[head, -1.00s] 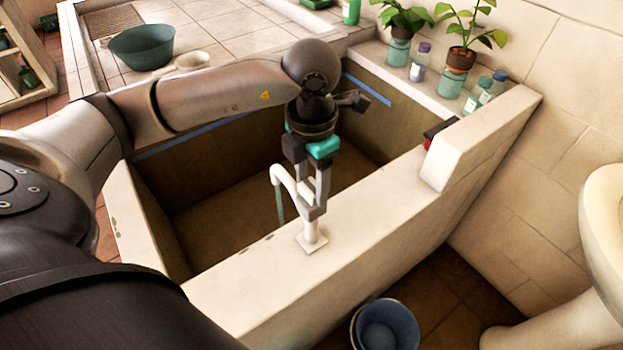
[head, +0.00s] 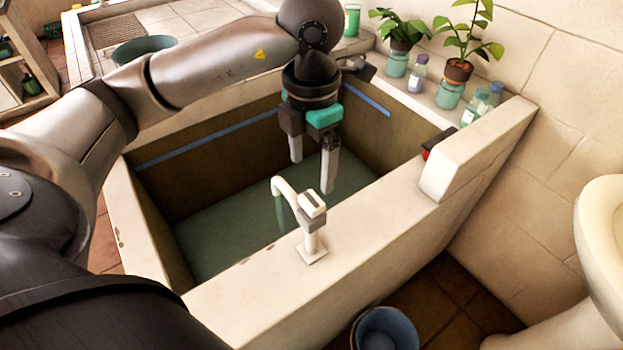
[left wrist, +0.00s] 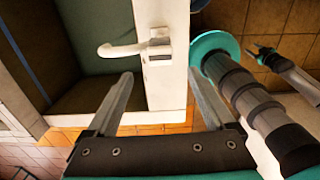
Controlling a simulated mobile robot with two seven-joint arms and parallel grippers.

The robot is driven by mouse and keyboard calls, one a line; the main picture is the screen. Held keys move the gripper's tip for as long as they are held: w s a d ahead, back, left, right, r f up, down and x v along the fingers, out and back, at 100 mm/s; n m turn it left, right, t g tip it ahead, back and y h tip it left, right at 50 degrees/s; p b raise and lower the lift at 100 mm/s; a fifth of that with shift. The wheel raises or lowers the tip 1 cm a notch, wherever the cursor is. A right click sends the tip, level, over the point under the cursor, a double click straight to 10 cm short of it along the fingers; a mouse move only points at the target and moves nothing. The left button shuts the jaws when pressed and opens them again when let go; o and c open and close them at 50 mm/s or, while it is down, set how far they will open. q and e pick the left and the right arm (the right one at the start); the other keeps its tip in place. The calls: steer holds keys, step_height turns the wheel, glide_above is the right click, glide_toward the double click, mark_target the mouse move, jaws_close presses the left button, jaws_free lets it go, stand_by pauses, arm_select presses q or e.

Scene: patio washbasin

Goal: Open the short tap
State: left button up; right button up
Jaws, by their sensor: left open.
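The short tap (head: 312,235) is white and stands on the basin's front rim, its curved spout over the basin. A thin greenish stream runs down from the spout. Its grey-and-white lever head is uncovered. My left gripper (head: 312,176) is open and empty, pointing down above and just behind the tap, apart from it. In the left wrist view the tap (left wrist: 140,50) lies ahead of my left gripper (left wrist: 160,76), between the lines of its spread fingers. A dark forked end of mine, perhaps my right gripper, shows at that view's right; its jaws are too small to read.
The deep stone basin (head: 240,308) holds greenish water. A raised block (head: 470,160) with a small red-and-black object beside it stands to the tap's right. Potted plants (head: 458,70) and bottles line the back right ledge. A blue bucket (head: 385,330) stands below in front.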

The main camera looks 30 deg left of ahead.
arm_select(q)
step_height(320, 180, up, 7)
steer(key=p, duration=0.1)
steer(key=shift+p, duration=0.35)
steer(key=shift+r, duration=0.1)
